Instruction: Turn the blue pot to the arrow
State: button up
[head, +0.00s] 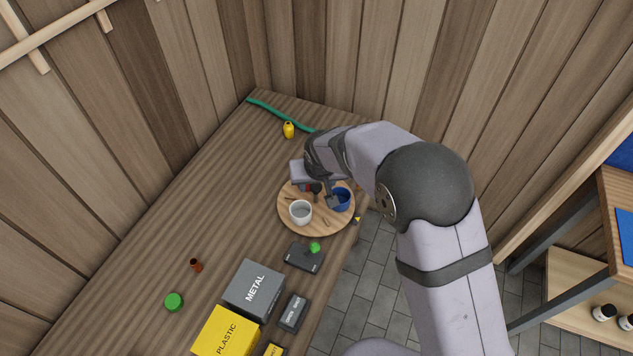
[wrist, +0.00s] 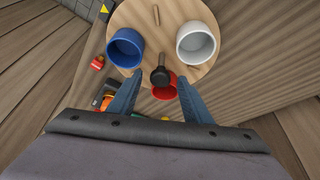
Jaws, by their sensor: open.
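A round wooden turntable (head: 318,226) sits near the bench's right edge and fills the top of the wrist view (wrist: 158,35). It carries a blue pot (head: 342,198), a white pot (head: 300,211) and a red pot (wrist: 165,88), partly hidden. The blue pot is at upper left in the wrist view (wrist: 125,48). A black knob (wrist: 160,76) stands at the turntable's middle. A yellow arrow (head: 357,219) lies just off the turntable's rim, also seen in the wrist view (wrist: 104,9). My gripper (wrist: 160,75) is open, its fingertips appearing either side of the knob; contact is unclear.
A dark box with a green knob (head: 304,257), a grey METAL bin (head: 254,289) and a yellow PLASTIC bin (head: 227,333) stand toward the front. A yellow bottle (head: 288,130) and green hose (head: 275,111) lie behind.

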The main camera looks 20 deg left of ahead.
grip_shut()
jog(key=b, duration=0.1)
jog(key=m+b, duration=0.1)
jog(key=b, duration=0.1)
jog(key=shift+a+f+m+h, duration=0.15)
jog(key=shift+f+m+h, duration=0.15)
jog(key=shift+s+r+m+h+b, duration=0.1)
jog(key=shift+r+m+h+b, duration=0.2)
jog(key=shift+m+b, duration=0.6)
grip_release()
